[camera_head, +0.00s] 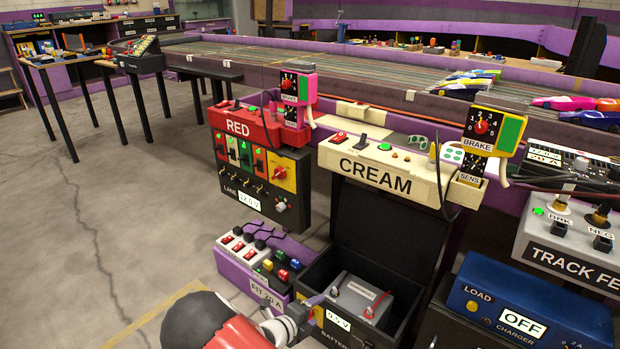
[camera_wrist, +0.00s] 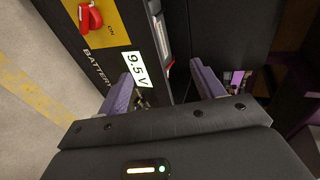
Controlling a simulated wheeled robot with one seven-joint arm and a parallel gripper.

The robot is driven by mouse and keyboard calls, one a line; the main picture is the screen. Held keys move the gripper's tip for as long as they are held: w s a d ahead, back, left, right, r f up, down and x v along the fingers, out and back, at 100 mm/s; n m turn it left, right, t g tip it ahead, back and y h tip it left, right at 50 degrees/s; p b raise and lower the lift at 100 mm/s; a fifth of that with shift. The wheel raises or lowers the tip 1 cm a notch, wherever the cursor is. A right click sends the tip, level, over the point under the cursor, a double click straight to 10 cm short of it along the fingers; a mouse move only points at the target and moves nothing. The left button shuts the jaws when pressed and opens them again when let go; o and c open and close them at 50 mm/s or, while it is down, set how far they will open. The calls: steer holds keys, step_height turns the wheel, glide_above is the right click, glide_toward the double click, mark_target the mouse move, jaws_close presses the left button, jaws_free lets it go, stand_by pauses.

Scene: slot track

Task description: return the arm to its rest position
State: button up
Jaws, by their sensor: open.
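My arm (camera_head: 240,331) reaches in at the bottom of the head view, low in front of the black battery box (camera_head: 405,323). In the wrist view my gripper (camera_wrist: 163,88) has its two purple fingers spread wide apart, with nothing held between them. The battery box front shows there too, with its 9.5 V label (camera_wrist: 136,69) close to the left finger and a red switch knob (camera_wrist: 90,17) on a yellow plate above. Whether a finger touches the box I cannot tell.
The open battery box holds a grey battery (camera_head: 357,298). A purple switch box (camera_head: 262,262) stands beside it on the left, and a blue charger (camera_head: 530,305) on the right. The CREAM panel (camera_head: 385,165) and RED panel (camera_head: 250,125) overhang behind. Floor (camera_head: 110,230) at left is clear.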

steer(key=s+d+r+m+g+y+p, duration=0.1)
steer(key=s+d+r+m+g, duration=0.25)
steer(key=r+m, duration=0.45)
steer(key=s+d+r+m+g+y, duration=0.1)
steer(key=s+d+r+m+g, duration=0.15)
steer(key=d+r+m, duration=0.4)
steer(key=s+d+r+m+g+y+p, duration=0.1)
steer(key=s+d+r+m+g, duration=0.15)
steer(key=r+m, duration=0.7)
steer(key=s+d+r+m+t+y+p, duration=0.1)
steer(key=s+r+m+t+y, duration=0.1)
steer(key=s+r+m, duration=0.5)
steer(key=s+d+r+m+t+y+p, duration=0.1)
steer(key=s+r+m+y, duration=0.3)
steer(key=s+r+m, duration=0.4)
steer(key=s+m+t, duration=0.1)
steer(key=s+m, duration=0.3)
steer(key=m, duration=0.2)
steer(key=shift+d+m, duration=0.15)
steer(key=shift+m, duration=0.25)
